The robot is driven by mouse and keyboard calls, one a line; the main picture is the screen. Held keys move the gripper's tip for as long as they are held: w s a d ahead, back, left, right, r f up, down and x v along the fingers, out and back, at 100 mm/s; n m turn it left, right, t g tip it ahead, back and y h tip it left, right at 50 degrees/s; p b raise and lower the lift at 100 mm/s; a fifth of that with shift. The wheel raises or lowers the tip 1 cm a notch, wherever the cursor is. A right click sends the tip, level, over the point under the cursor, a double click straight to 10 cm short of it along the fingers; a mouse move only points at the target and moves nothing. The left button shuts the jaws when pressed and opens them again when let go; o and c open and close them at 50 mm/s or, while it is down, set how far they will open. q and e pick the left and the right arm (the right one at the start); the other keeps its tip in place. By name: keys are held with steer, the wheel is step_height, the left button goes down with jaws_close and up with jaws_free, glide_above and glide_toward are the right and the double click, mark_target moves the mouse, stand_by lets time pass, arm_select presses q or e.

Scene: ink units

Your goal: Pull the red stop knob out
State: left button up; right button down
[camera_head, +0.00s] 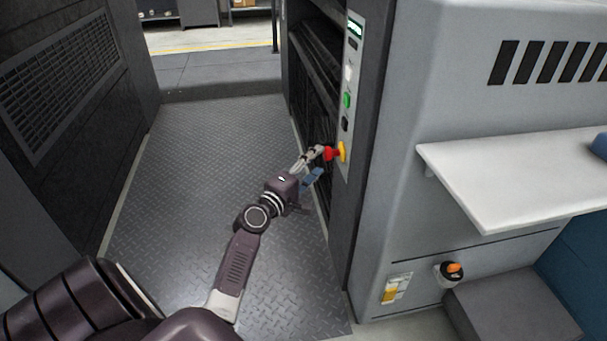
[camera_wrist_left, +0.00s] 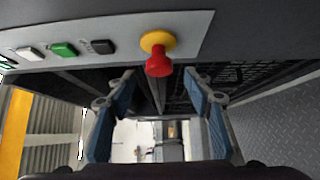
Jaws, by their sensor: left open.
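The red stop knob (camera_head: 328,153) stands out from a yellow collar (camera_head: 341,152) low on the light control panel of the machine. In the left wrist view the red knob (camera_wrist_left: 158,63) sits below its yellow collar (camera_wrist_left: 157,41), near the top middle. My left gripper (camera_head: 318,157) is at the knob in the head view. In the left wrist view my left gripper (camera_wrist_left: 158,80) is open, with one blue-padded finger on each side of the knob and gaps between. I see no contact with the knob. My right gripper does not show.
Above the knob, the panel has a black button (camera_head: 345,124), a green button (camera_head: 347,100), a white button (camera_head: 348,73) and a small display (camera_head: 355,27). A white shelf (camera_head: 500,180) juts out at right. The metal walkway (camera_head: 190,200) is clear.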

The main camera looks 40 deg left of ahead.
arm_select(q)
steer(key=s, duration=0.6)
steer(key=shift+s+d, duration=0.25)
steer(key=shift+s, duration=0.15)
